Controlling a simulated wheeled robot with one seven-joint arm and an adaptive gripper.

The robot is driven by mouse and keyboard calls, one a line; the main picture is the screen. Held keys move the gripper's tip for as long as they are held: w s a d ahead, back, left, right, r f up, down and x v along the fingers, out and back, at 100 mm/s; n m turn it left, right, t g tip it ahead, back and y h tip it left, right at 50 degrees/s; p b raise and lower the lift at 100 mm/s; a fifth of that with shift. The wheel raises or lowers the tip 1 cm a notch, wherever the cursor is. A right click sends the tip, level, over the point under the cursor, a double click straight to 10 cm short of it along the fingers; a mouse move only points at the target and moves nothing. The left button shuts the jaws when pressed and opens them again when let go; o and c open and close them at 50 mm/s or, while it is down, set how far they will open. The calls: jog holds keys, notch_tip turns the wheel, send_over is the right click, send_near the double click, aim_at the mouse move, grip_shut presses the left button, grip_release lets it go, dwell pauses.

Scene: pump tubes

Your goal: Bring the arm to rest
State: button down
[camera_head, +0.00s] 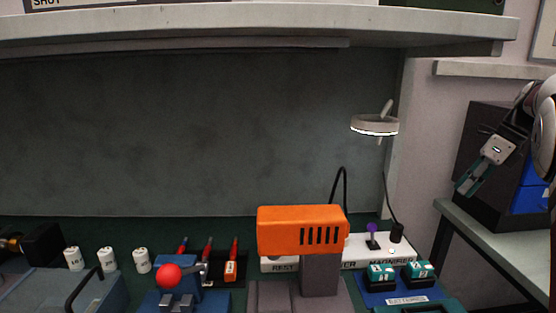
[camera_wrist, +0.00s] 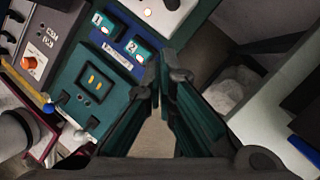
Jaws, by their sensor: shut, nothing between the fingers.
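My gripper (camera_head: 466,187) hangs at the right of the head view, with my arm coming in from the right edge. Its green fingers point down and to the left, in front of a dark box and clear of the bench. In the wrist view the fingertips (camera_wrist: 161,68) meet at the upper middle. The gripper is shut and empty. The floor shows between the finger bases.
An orange device (camera_head: 300,230) stands on the bench. Teal blocks (camera_head: 380,272), white bottles (camera_head: 107,259) and a ring lamp (camera_head: 375,125) are left of my arm. A side table (camera_head: 478,232) with a dark box (camera_head: 480,130) is close by.

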jog(key=s+a+r+n+h, duration=0.1)
jog(key=s+a+r+n, duration=0.2)
jog(key=s+a+n, duration=0.3)
jog(key=s+a+r+n+t, duration=0.1)
jog(key=s+a+r+n, duration=0.25)
jog(key=a, duration=0.35)
jog(key=s+a+r+n+h, duration=0.1)
jog(key=s+a+r+n, duration=0.35)
jog(key=a, duration=0.25)
jog(key=s+a+f+n+t+h, duration=0.1)
jog(key=s+a+f+n, duration=0.5)
jog(key=s, duration=0.4)
jog(key=s+a+f+n+t+h, duration=0.1)
jog(key=s+a+f+n+t, duration=0.15)
jog(key=s+n, duration=0.7)
jog(key=s+r+m+g+p, duration=0.1)
jog(key=s+r+g+p, duration=0.1)
jog(key=s+r+p, duration=0.2)
jog(key=s+p, duration=0.2)
jog(key=p, duration=0.1)
jog(key=shift+s+r+p, duration=0.25)
jog(key=shift+s+p, duration=0.1)
